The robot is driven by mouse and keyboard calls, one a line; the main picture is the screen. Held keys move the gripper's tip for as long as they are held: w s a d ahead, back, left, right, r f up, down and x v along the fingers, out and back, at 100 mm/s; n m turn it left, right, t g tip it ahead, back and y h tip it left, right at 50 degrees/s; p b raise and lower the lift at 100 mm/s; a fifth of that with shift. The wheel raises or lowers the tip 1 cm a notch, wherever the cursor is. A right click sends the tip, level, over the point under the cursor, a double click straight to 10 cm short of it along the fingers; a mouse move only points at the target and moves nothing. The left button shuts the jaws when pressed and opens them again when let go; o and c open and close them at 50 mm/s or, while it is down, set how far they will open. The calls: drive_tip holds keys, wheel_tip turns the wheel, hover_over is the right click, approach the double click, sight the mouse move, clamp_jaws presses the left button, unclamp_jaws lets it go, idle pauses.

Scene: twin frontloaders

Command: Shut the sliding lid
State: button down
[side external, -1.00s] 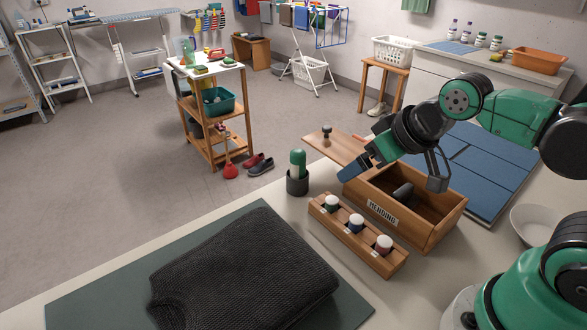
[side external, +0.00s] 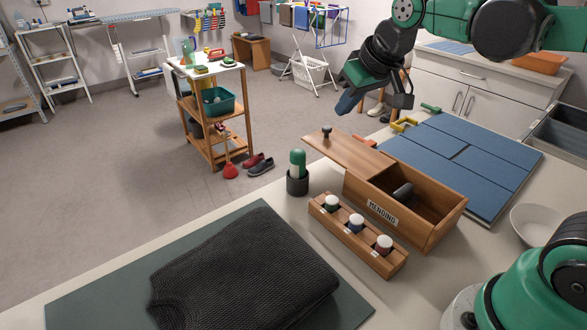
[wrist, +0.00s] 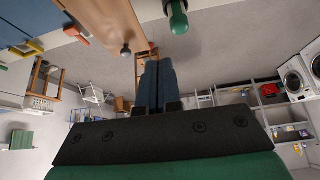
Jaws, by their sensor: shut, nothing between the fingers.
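The wooden mending box (side external: 425,210) stands on the table, with its label facing the front. Its sliding lid (side external: 345,153) sticks out past the box's left end, so the right part of the box is open. A dark rounded object (side external: 402,191) lies inside. A dark knob (side external: 326,132) stands near the lid's far left end. My gripper (side external: 345,104) is shut and empty, raised above and behind the lid, touching nothing. In the wrist view, the fingers (wrist: 157,85) point toward the knob (wrist: 126,50) and the lid (wrist: 108,20).
A green-topped item in a dark cup (side external: 297,175) stands left of the box. A wooden rack of spools (side external: 358,230) is in front. Blue panels (side external: 465,150) lie behind right, near a yellow-handled item (side external: 403,124). A dark knitted garment (side external: 245,280) covers the front left.

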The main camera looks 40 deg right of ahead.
drive_tip(key=w+d+f+m+g, duration=0.1)
drive_tip(key=w+d, duration=0.4)
drive_tip(key=w, duration=0.3)
drive_tip(key=w+d+g, duration=0.1)
drive_tip(key=w+d, duration=0.3)
drive_tip(key=w, duration=0.3)
drive_tip(key=shift+s+d+f, duration=0.1)
drive_tip(key=shift+f, duration=2.5)
drive_tip(key=shift+s+d+f, duration=0.1)
drive_tip(key=shift+f, duration=2.45)
approach(367, 160)
drive_tip(key=x, duration=0.5)
drive_tip(key=shift+w+f, duration=0.1)
drive_tip(key=shift+f, duration=0.05)
